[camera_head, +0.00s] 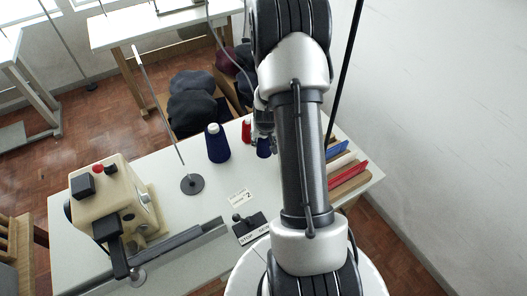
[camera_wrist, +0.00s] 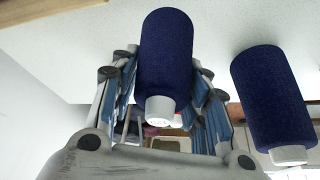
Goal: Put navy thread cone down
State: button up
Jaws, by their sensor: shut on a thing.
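A navy thread cone (camera_wrist: 165,52) with a white tip sits between the fingers of my gripper (camera_wrist: 162,85) in the wrist view. The gripper is shut on it. In the head view this cone (camera_head: 263,149) is partly hidden by my gripper (camera_head: 262,128) and arm, at the back of the white table (camera_head: 160,180). I cannot tell whether its base touches the table. A second navy cone (camera_head: 217,144) stands upright on the table to the left, and it also shows at the right of the wrist view (camera_wrist: 272,95).
A red cone (camera_head: 246,131) stands close beside the held cone. A thin rod on a dark round base (camera_head: 192,184) stands left. A cream machine (camera_head: 115,200) is at the front left. Coloured strips (camera_head: 345,170) lie right. A card (camera_head: 241,197) lies on clear tabletop in front.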

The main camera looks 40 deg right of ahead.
aim_at(263, 146)
jog(key=shift+f+b, duration=1.6)
jog(key=shift+f, duration=0.55)
jog(key=shift+f, duration=0.1)
jog(key=o, duration=1.1)
